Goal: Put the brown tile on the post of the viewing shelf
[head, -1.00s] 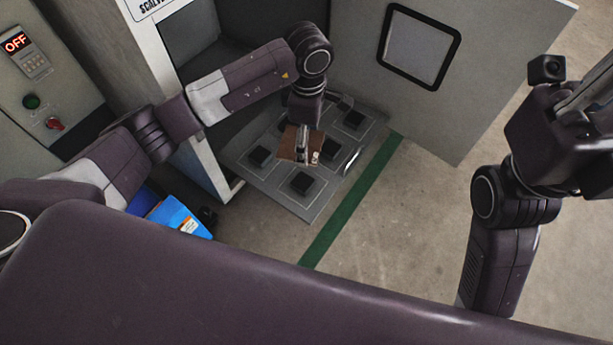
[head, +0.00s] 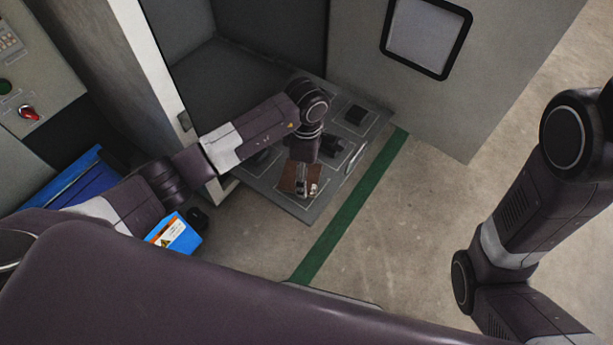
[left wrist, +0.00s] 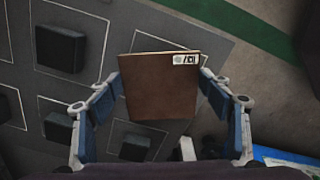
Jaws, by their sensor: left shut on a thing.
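The brown tile (head: 288,178) is a square plate with a small white label at one corner. It fills the middle of the left wrist view (left wrist: 160,92). My left gripper (left wrist: 162,84) is shut on the tile, with a blue-padded finger at each side edge. In the head view my left gripper (head: 302,184) holds the tile over the near part of the grey shelf (head: 338,172). Black square posts, such as this one (left wrist: 60,48), stand on the shelf inside outlined squares. Another post (left wrist: 134,147) shows just below the tile in the wrist view. My right gripper is out of frame.
The shelf has a metal handle (head: 355,158) on its right edge. An open cabinet door with a window (head: 428,38) stands behind. The floor right of the green stripe (head: 350,208) is clear.

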